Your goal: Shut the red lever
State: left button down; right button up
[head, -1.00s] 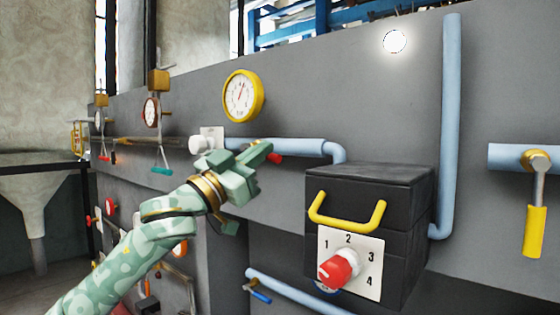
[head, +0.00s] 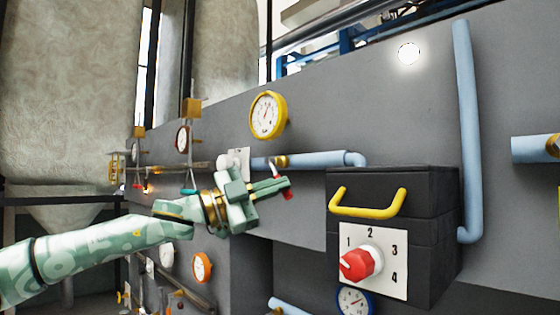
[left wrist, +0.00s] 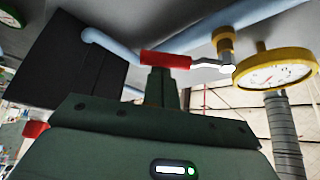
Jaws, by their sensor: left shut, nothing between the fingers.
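The red lever (head: 288,194) sits below a brass valve fitting (head: 281,161) on the light blue pipe in the head view, partly hidden by my left gripper. Its red handle also shows in the left wrist view (left wrist: 166,60), on a bent pale metal stem. My left gripper (head: 282,184) is shut and empty, its fingertips right at the handle. In the left wrist view the fingertips (left wrist: 162,78) overlap the handle's lower edge; whether they touch cannot be told. My right gripper is not in view.
A black box (head: 390,190) with a yellow handle and red selector knob (head: 360,262) juts out to the right of the gripper. A yellow gauge (head: 268,114) hangs above the pipe. A teal-handled valve (head: 190,191) and other fittings lie to the left.

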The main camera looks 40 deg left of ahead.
pick_arm(q)
jog(key=shift+w+a+f+m+g+p, duration=0.1)
jog(key=shift+a+f+m+g+p, duration=0.25)
jog(key=shift+a+m+g+p, duration=0.45)
jog(key=shift+w+a+f+m+g+p, duration=0.1)
jog(key=shift+a+f+m+g+p, duration=0.25)
jog(key=shift+a+m, duration=0.7)
jog(key=shift+a+f+m+g+p, duration=0.3)
jog(key=shift+a+m+g+p, duration=0.25)
jog(key=shift+m, duration=0.8)
